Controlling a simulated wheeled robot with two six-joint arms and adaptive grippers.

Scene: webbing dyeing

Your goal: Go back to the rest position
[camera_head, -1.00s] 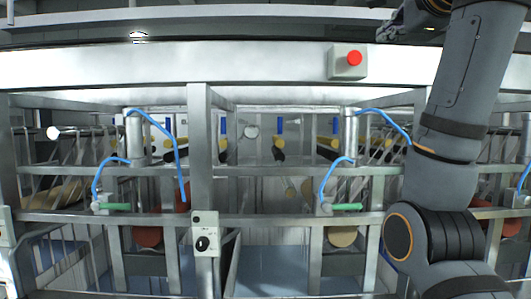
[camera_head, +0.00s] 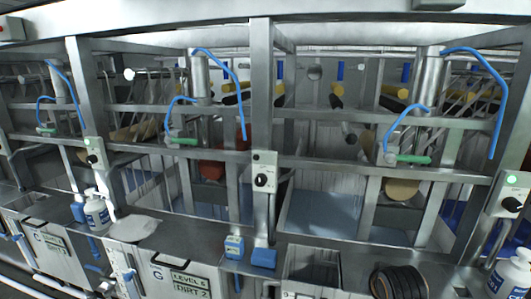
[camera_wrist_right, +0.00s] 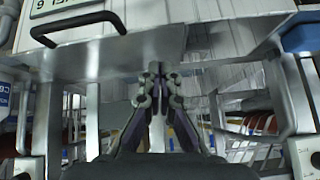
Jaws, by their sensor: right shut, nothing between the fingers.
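My right gripper (camera_wrist_right: 156,75) shows in the right wrist view, in the middle of the picture. Its two dark fingers meet at the tips and hold nothing. A grey metal surface with a black handle (camera_wrist_right: 78,28) lies beyond the fingertips, at the upper left of that view. I cannot tell how close the fingertips are to it. Neither gripper shows in the head view. My left gripper is not seen in any current view.
The steel frame of the machine (camera_head: 262,90) spans the head view, with blue hoses (camera_head: 240,95) and a switch box (camera_head: 264,175). White bottles (camera_head: 97,214) and a pale heap (camera_head: 135,228) stand on the ledge at lower left. Another bottle (camera_head: 512,275) is at lower right.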

